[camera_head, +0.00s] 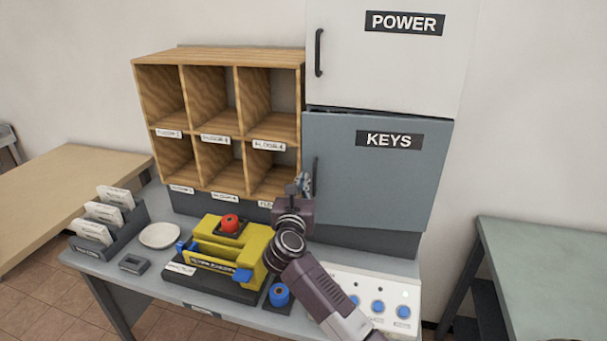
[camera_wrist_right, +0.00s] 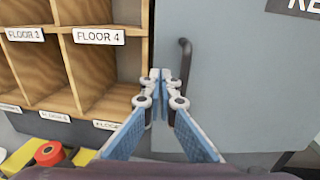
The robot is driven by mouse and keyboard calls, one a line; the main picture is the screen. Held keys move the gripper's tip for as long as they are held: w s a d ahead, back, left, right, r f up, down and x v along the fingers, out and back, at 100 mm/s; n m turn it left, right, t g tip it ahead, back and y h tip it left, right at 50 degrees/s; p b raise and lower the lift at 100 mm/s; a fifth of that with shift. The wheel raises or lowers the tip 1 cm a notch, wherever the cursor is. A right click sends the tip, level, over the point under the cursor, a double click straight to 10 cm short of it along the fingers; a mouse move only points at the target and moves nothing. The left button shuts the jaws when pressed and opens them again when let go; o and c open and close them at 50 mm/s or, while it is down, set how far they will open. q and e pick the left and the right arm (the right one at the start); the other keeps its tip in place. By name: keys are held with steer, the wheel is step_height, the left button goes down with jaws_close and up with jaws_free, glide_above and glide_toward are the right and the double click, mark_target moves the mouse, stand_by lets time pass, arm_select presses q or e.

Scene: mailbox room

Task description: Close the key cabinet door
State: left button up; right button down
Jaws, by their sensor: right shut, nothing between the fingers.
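The key cabinet door (camera_head: 385,185) is a blue-grey panel labelled KEYS, below the white POWER cabinet. A dark gap shows along its top edge, so it looks slightly ajar. Its dark vertical handle (camera_head: 315,178) is near the left edge and also shows in the right wrist view (camera_wrist_right: 184,60). My right gripper (camera_head: 303,184) is in front of the door's left edge, just left of the handle. In the right wrist view its fingertips (camera_wrist_right: 162,76) are together and empty; whether they touch the door I cannot tell. My left gripper is out of view.
A wooden pigeonhole shelf (camera_head: 217,62) stands directly left of the door. Below are a yellow device (camera_head: 225,243), a white dish (camera_head: 160,235), a card rack (camera_head: 107,232) and a white button panel (camera_head: 340,279). A green-topped table (camera_head: 550,260) stands at right.

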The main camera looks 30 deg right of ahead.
steer(key=shift+x, duration=0.8)
